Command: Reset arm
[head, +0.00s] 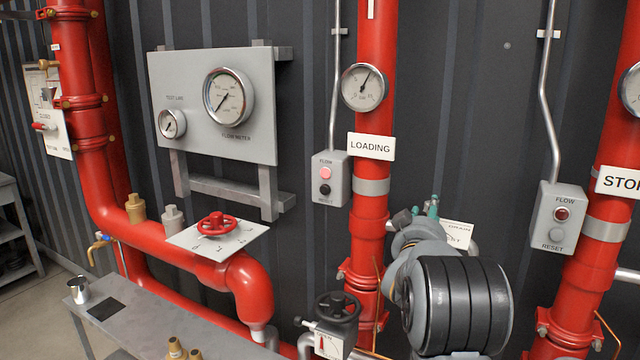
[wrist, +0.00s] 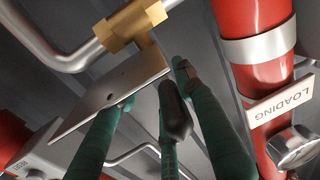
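My arm reaches toward the wall at the lower right of the head view. The teal fingers of my gripper (head: 427,212) show just above the grey wrist, beside a white lettered plate (head: 458,234). In the wrist view, the teal fingers of my gripper (wrist: 157,85) are spread apart. A black handle (wrist: 175,110) lies among the fingers, close to the middle one; I cannot tell whether it touches. The lettered plate's bare metal side (wrist: 110,95) and a brass fitting (wrist: 132,27) are just beyond the fingertips. My arm hides much of this area in the head view.
A red pipe with a LOADING sign (head: 371,147) stands left of my arm. A black handwheel (head: 338,307) is low on the left. Another red pipe (head: 590,220) and a FLOW/RESET box (head: 558,222) stand on the right. A grey bench (head: 150,315) is at lower left.

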